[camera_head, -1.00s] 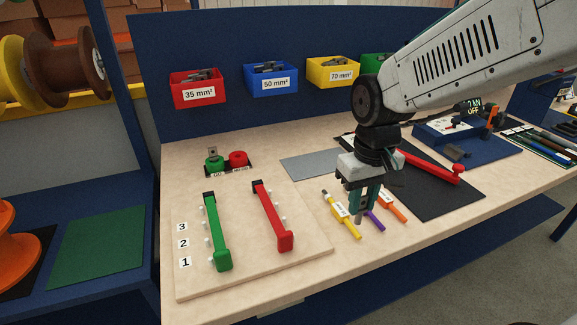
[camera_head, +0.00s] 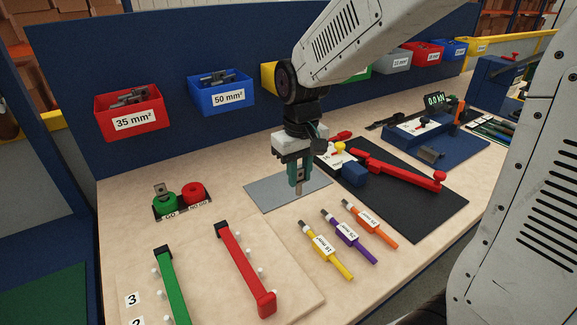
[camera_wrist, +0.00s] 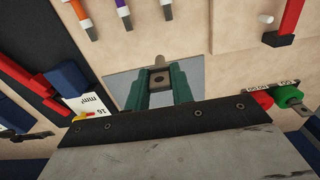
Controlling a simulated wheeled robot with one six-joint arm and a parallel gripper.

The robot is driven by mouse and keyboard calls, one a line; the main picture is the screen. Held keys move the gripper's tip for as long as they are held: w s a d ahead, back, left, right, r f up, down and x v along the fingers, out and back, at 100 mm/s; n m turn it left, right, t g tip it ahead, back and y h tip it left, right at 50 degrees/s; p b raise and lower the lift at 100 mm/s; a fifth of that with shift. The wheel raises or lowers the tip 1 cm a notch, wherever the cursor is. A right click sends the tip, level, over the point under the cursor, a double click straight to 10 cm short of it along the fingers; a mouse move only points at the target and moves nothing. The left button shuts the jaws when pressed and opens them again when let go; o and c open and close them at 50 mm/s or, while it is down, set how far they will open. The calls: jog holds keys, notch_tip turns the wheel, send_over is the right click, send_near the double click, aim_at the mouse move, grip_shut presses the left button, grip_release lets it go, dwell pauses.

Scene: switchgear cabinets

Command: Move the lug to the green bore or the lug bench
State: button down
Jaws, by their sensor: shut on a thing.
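My gripper (camera_head: 297,188) is shut on a lug, a small brownish metal piece with a hole, which shows between the fingers in the wrist view (camera_wrist: 158,78). The gripper points down over the grey mat (camera_head: 262,194); the gap below it is hard to tell. The green bore (camera_head: 164,204) stands left of the gripper beside a red one (camera_head: 193,193), both in a dark labelled holder. A grey metal piece with a hole (camera_head: 161,189) stands upright at the green bore. I cannot tell which surface is the lug bench.
Yellow (camera_head: 328,253), purple (camera_head: 350,238) and orange (camera_head: 371,222) labelled tools lie in front of the mat. A black mat with a red-handled tool (camera_head: 405,172) is at right. Green and red racks stand front left. Labelled bins (camera_head: 135,112) line the back panel.

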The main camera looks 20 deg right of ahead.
jog(key=shift+w+d+f, duration=0.2)
jog(key=shift+w+f, duration=0.55)
jog(key=shift+w, duration=0.85)
jog(key=shift+w+d+f, duration=0.15)
jog(key=shift+w+f, duration=0.55)
jog(key=shift+w, duration=0.9)
jog(key=shift+w+d+f, duration=0.2)
jog(key=shift+w+f, duration=0.55)
jog(key=shift+w, duration=0.85)
jog(key=shift+f, duration=0.1)
jog(key=c, duration=1.2)
grip_release()
